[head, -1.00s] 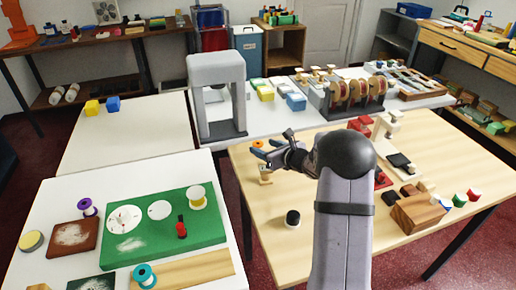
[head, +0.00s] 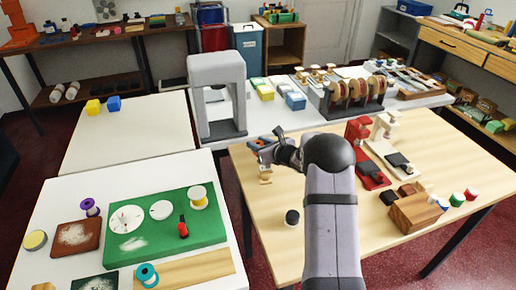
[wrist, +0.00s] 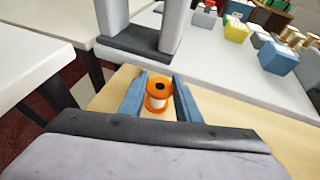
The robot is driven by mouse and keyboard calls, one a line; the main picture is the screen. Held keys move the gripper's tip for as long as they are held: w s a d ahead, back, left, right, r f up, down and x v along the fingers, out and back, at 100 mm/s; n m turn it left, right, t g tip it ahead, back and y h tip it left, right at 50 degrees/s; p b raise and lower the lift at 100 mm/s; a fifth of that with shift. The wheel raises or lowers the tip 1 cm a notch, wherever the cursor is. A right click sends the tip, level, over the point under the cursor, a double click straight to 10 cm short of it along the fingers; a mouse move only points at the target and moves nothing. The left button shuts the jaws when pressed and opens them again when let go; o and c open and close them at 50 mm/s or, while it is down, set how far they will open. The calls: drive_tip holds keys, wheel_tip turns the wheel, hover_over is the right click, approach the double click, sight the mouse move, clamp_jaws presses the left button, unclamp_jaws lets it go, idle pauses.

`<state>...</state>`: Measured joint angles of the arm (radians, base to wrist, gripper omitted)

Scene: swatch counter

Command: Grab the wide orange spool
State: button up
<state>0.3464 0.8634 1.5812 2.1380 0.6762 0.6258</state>
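The orange spool (wrist: 158,88) stands upright on the wooden table in the wrist view. It has orange flanges, a dark hole in the top and a pale middle. My gripper (wrist: 159,84) is open, with one blue finger on each side of the spool. The gap on each side is narrow, and I cannot tell whether a finger touches it. In the head view my gripper (head: 262,148) is low near the table's back left corner. The spool is mostly hidden by the fingers there, with only a little orange showing.
A small wooden stand (head: 265,173) is just in front of my gripper. A grey arch-shaped frame (head: 217,75) stands on the white table behind. Red (head: 368,160) and cream (head: 392,152) devices stand to the right.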

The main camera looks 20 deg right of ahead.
sight(258, 143)
drive_tip(key=shift+c, duration=1)
wheel_tip(258, 143, up, 10)
